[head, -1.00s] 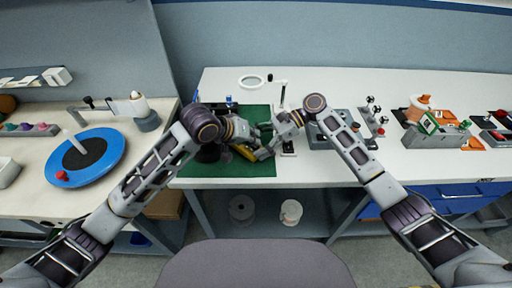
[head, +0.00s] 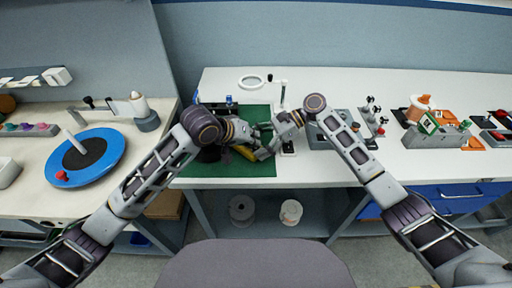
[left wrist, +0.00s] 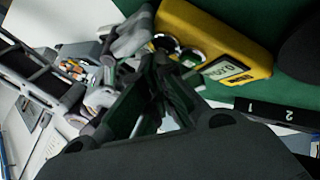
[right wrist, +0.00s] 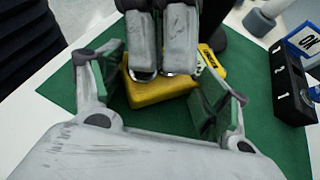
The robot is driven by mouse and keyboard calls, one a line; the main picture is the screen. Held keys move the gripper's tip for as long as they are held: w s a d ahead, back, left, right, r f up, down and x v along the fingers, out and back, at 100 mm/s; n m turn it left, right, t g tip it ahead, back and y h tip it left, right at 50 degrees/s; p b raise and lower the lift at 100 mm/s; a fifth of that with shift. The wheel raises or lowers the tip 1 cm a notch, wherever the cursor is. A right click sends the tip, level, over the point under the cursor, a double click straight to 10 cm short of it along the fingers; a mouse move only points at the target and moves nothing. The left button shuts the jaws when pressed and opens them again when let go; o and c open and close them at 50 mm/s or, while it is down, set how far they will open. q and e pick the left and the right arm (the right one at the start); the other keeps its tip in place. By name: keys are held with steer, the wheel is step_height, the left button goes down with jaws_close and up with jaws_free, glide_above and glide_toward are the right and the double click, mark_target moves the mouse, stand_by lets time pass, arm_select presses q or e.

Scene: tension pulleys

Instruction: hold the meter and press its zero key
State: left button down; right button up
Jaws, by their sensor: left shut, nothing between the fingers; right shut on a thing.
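The yellow meter (head: 245,153) is on the green mat (head: 225,170), partly hidden by my grippers. My left gripper (left wrist: 165,75) is shut and empty. In the right wrist view its fingers (right wrist: 160,68) come down over the meter's face, at the key area. I cannot tell whether a fingertip touches a key or which key it is over.
A ring-shaped magnifier (head: 250,82) is behind the mat. A grey fixture (head: 325,140) is close on the right. A blue disc (head: 105,145) is on the left bench. The front of the mat is clear.

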arm_select(q)
steer(key=shift+f, duration=0.2)
arm_select(e)
steer(key=shift+s+f, duration=0.15)
steer(key=shift+f, duration=0.3)
arm_select(q)
steer(key=shift+r, duration=3.4)
arm_select(e)
steer(key=o, duration=0.8)
arm_select(q)
steer(key=shift+a+f, duration=0.1)
arm_select(e)
steer(key=shift+o, duration=0.3)
steer(key=shift+r, duration=0.1)
arm_select(q)
steer(key=shift+w, duration=0.1)
arm_select(e)
steer(key=shift+w+r, duration=0.1)
steer(key=shift+w, duration=0.15)
